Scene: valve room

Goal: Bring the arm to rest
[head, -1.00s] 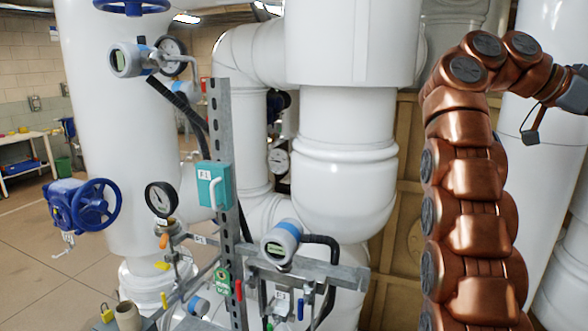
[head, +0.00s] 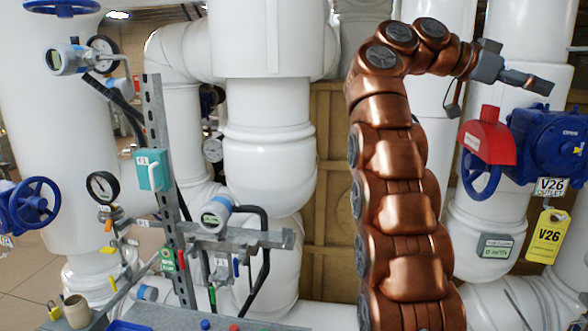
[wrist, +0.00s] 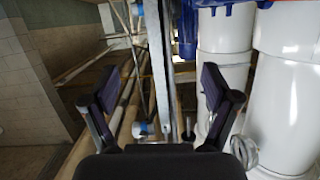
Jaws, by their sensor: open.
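My copper-coloured arm rises at the right of the head view and bends over at the top, pointing right. My gripper (head: 527,80) is at its end, in front of the white pipe and near the red-and-blue valve V26. In the wrist view my gripper (wrist: 165,95) shows its two dark fingers spread wide apart with nothing between them. Beyond the fingers are a grey post, white pipes and a floor lying below.
The blue valve V26 (head: 550,140) with a red cover (head: 487,137) and a yellow tag (head: 547,237) is just below and right of my gripper. A metal frame (head: 163,190) with gauges stands left of my arm. A blue handwheel valve (head: 32,203) is at the far left.

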